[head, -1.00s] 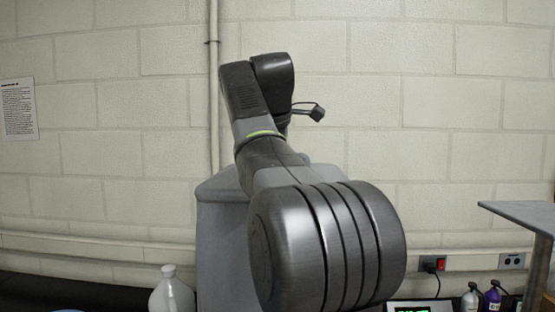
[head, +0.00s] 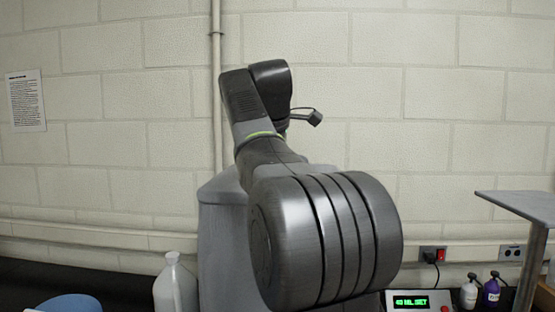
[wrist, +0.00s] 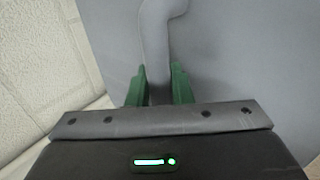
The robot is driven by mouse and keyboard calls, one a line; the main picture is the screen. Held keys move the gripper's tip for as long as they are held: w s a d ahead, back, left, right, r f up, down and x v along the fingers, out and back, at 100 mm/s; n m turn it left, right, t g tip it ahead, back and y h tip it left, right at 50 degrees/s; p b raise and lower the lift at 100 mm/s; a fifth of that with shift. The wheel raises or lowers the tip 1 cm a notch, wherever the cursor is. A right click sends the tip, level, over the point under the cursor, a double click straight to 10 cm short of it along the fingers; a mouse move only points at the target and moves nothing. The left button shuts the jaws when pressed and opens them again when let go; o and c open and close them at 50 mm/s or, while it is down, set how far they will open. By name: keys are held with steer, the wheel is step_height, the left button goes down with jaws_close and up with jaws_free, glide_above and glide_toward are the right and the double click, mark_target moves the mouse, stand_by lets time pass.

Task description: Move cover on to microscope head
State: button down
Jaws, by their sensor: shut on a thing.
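The cover (head: 222,245) is a large blue-grey shape standing behind my arm in the head view, partly hidden by the arm links. In the wrist view, the cover (wrist: 245,85) fills most of the background, with a grey raised handle-like part (wrist: 156,40) running down between the fingers. My gripper (wrist: 157,85) has green fingers, one on each side of that part, and is shut on it. My gripper's fingers are hidden in the head view. I cannot make out the microscope head in either view.
A white jug (head: 174,287) stands left of the cover. A blue rounded thing (head: 70,303) shows at the lower left. At right are a device with a green display (head: 412,301), small bottles (head: 491,291) and a raised grey shelf (head: 520,206). A block wall lies behind.

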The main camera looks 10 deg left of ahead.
steer(key=c, duration=1.2)
jaws_free()
steer(key=v, duration=1.4)
steer(key=shift+p, duration=0.3)
steer(key=shift+w+d, duration=0.1)
